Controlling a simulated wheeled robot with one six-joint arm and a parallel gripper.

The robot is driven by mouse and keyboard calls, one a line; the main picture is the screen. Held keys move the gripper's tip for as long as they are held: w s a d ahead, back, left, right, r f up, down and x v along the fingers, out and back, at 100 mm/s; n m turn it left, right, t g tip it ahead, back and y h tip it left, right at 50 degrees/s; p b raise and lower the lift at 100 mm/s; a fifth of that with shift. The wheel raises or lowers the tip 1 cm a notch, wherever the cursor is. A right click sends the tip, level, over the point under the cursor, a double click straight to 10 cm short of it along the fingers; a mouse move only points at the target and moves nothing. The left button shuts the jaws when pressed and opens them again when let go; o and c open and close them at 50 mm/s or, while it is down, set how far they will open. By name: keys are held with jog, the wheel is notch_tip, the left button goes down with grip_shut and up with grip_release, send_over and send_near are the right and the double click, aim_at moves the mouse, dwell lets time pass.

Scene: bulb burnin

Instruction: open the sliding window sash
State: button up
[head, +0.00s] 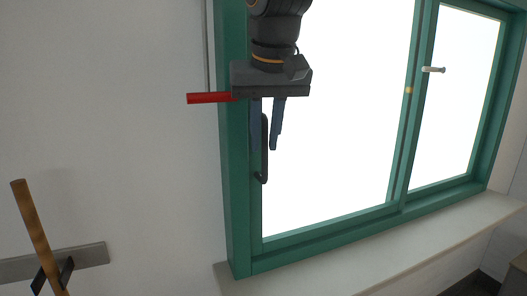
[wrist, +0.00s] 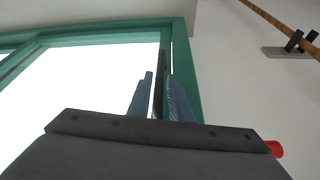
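The window has a green frame with a large left sash (head: 330,217), seen against bright white glass. A dark vertical handle (head: 264,165) is on the sash's left stile; it also shows in the wrist view (wrist: 160,85). My gripper (head: 264,149) points down at the handle, its two blue fingers apart, one on each side of the handle's upper part. In the wrist view the fingers (wrist: 160,82) also stand on either side of the handle, with visible space between them. Whether a finger touches the handle I cannot tell.
A red bar (head: 208,98) sticks out left of the frame, behind my gripper. A light knob (head: 433,69) is on the right pane's stile. A pale sill (head: 330,270) runs below. A wooden pole (head: 38,235) hangs in a wall bracket (head: 90,256) at lower left.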

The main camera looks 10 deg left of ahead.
jog(key=shift+p+x, duration=0.4)
jog(key=shift+x, duration=2.05)
grip_shut()
